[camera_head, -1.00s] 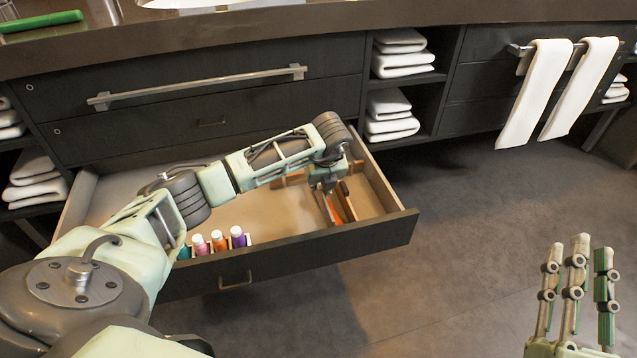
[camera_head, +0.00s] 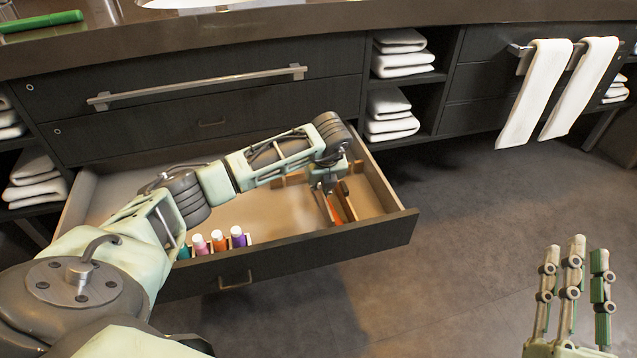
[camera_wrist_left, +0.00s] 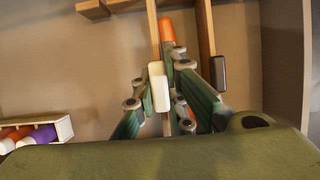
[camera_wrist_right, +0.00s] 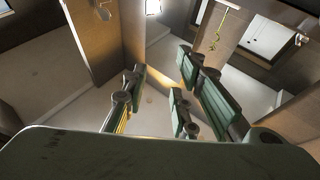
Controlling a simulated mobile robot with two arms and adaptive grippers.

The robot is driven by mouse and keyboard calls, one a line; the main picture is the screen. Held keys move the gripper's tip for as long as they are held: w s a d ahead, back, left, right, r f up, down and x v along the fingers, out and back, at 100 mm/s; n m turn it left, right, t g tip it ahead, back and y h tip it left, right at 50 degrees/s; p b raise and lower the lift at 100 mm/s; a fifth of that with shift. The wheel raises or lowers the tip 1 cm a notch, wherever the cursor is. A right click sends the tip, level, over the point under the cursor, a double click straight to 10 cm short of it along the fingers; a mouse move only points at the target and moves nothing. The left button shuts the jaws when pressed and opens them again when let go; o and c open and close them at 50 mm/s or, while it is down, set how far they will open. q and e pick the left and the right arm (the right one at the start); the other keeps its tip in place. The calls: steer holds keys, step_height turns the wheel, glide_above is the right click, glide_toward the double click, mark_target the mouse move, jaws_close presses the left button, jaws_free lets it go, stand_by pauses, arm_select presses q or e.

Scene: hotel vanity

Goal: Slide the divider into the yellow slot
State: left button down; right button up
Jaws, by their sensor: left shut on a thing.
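My left gripper (camera_head: 328,188) reaches down into the open drawer. In the left wrist view its fingers (camera_wrist_left: 165,105) are shut on a wooden divider (camera_wrist_left: 154,30) with a cream tab (camera_wrist_left: 158,87), which sits between them. A second wooden strip (camera_wrist_left: 206,35) with a dark tab (camera_wrist_left: 218,73) stands to the right, close to the right finger. An orange item (camera_wrist_left: 167,30) lies between the two strips, partly hidden by the fingers. I cannot make out a yellow slot. My right gripper (camera_head: 574,285) is open and empty over the floor.
The open drawer (camera_head: 330,246) holds a small rack of bottles (camera_head: 220,240) at its front. A wooden rail (camera_wrist_left: 95,9) lies further back. Bare drawer floor lies left of the divider. Towels (camera_head: 535,90) hang at the right.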

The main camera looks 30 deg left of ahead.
arm_select(q)
steer(key=shift+f, duration=0.1)
arm_select(e)
steer(key=shift+s+r, duration=0.15)
steer(key=shift+r, duration=0.05)
arm_select(q)
steer(key=shift+f, duration=0.15)
arm_select(e)
steer(key=shift+s+r+t, duration=0.2)
steer(key=shift+r+t, duration=0.2)
steer(key=shift+r, duration=0.1)
arm_select(q)
steer(key=shift+f+b, duration=0.25)
steer(key=shift+b, duration=0.1)
arm_select(e)
steer(key=shift+s+r+t, duration=0.35)
steer(key=shift+r+t, duration=0.05)
steer(key=shift+r, duration=0.25)
arm_select(q)
steer(key=shift+f, duration=0.1)
arm_select(e)
steer(key=shift+s+r+y, duration=0.15)
steer(key=shift+r+y, duration=0.05)
steer(key=shift+y, duration=0.1)
steer(key=shift+r, duration=0.1)
arm_select(q)
steer(key=shift+f, duration=0.1)
arm_select(e)
steer(key=shift+s+r+t, duration=0.2)
steer(key=shift+t, duration=0.2)
